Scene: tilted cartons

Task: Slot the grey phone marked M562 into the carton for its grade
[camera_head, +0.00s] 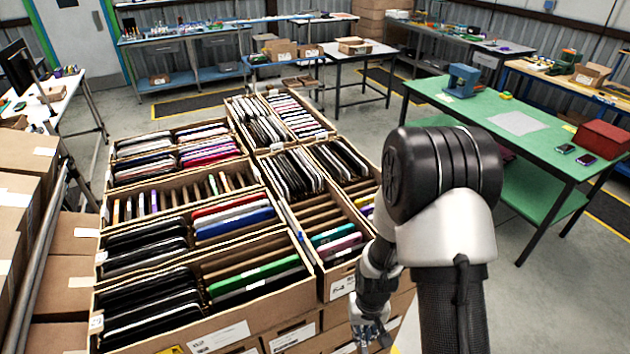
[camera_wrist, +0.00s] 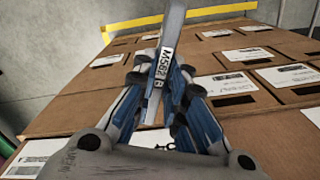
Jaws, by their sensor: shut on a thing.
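In the wrist view the grey phone (camera_wrist: 172,40) stands on edge between the fingers of my gripper (camera_wrist: 170,95). Its white label reads M562 with a B below. The fingers are shut on it from both sides, and the phone points up and away from the palm. Behind it are brown carton fronts (camera_wrist: 75,112) with white labels. In the head view my gripper (camera_head: 370,330) hangs low in front of the labelled carton fronts, right of the open cartons (camera_head: 255,312); the phone is hard to make out there. The grade marks on the carton labels are too small to read.
The open cartons hold rows of black, red, blue, green and other phones, with bare slots in the right carton (camera_head: 322,215). A green table (camera_head: 480,118) stands at the right. Closed boxes (camera_head: 75,240) stack at the left. The floor between has room.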

